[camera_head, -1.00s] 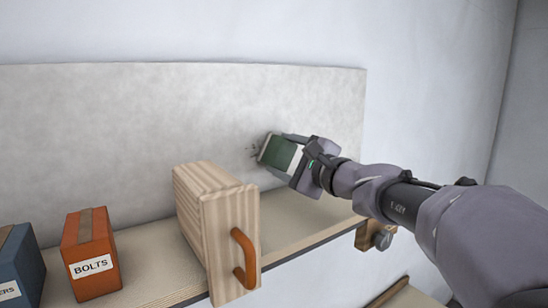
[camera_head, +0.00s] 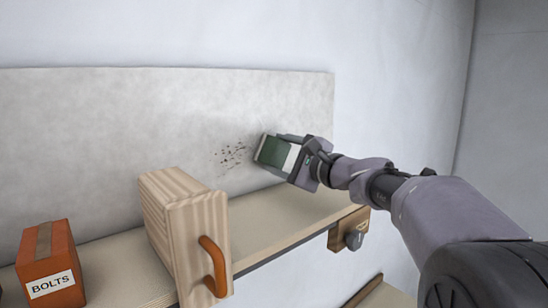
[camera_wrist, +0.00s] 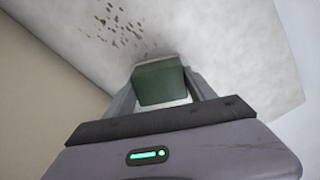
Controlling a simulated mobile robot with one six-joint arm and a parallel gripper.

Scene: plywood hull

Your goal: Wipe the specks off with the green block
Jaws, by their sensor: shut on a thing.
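The dark specks (camera_head: 233,154) are a cluster on the grey panel (camera_head: 120,110) behind the shelf. The green block (camera_head: 271,151) has a pale band at its gripper end. My gripper (camera_head: 291,153) is shut on it and holds it at the panel, just right of the specks. In the wrist view the green block (camera_wrist: 161,83) sits between the fingers, and the specks (camera_wrist: 122,25) lie beyond it to the upper left. I cannot tell whether the block touches the panel.
A striped wooden box (camera_head: 183,232) with an orange handle stands on the shelf (camera_head: 255,233), left of and below my gripper. An orange BOLTS box (camera_head: 47,262) stands farther left. A wooden bracket with a grey knob (camera_head: 352,232) is under the shelf's right end.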

